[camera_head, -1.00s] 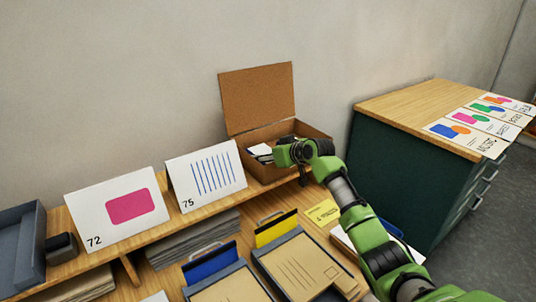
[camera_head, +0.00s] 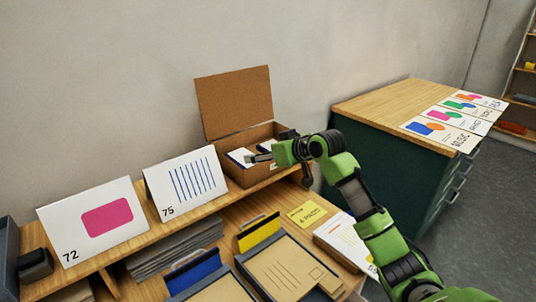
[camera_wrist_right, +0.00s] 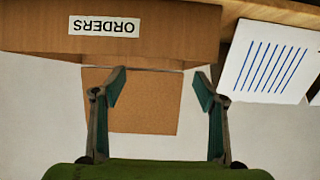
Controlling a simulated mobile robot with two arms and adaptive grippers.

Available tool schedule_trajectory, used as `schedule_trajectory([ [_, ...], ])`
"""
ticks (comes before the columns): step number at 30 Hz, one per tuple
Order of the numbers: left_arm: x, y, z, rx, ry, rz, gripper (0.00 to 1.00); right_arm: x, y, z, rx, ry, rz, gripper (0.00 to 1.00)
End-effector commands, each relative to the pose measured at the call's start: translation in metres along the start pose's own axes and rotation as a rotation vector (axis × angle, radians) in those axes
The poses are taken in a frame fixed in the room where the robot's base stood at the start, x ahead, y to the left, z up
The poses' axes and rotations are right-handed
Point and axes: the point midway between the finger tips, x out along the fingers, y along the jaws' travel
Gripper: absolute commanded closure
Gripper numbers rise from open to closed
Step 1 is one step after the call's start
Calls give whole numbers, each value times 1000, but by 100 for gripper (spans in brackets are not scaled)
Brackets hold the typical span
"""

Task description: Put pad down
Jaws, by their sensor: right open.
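A white pad (camera_head: 240,157) with a dark edge lies in the open cardboard box (camera_head: 236,176) on the raised shelf. My right gripper (camera_head: 256,153) is at the box's opening, close to the pad; whether they touch cannot be told. In the right wrist view my right gripper (camera_wrist_right: 159,78) is open, with nothing held between its fingers. That view, upside down, shows the box front (camera_wrist_right: 180,35) with its ORDERS label and the raised lid (camera_wrist_right: 145,115) behind. The pad does not show there. My left gripper is not in view.
Cards 72 (camera_head: 97,222) and 75 (camera_head: 184,185) stand left of the box. A green cabinet (camera_head: 385,155) with printed cards stands to the right.

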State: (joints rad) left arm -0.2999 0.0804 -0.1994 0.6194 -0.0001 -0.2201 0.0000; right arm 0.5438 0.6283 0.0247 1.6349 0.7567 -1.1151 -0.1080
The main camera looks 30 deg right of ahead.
Motion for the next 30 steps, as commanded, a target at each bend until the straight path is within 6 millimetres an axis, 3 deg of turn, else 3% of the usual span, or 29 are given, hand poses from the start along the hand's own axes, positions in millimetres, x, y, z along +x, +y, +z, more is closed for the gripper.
schedule_trajectory([
  [7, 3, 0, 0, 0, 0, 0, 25, -21, 0, 0, -1, 1, 1, 35],
  [30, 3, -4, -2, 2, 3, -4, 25, -22, 0, 0, 0, 1, 1, 35],
])
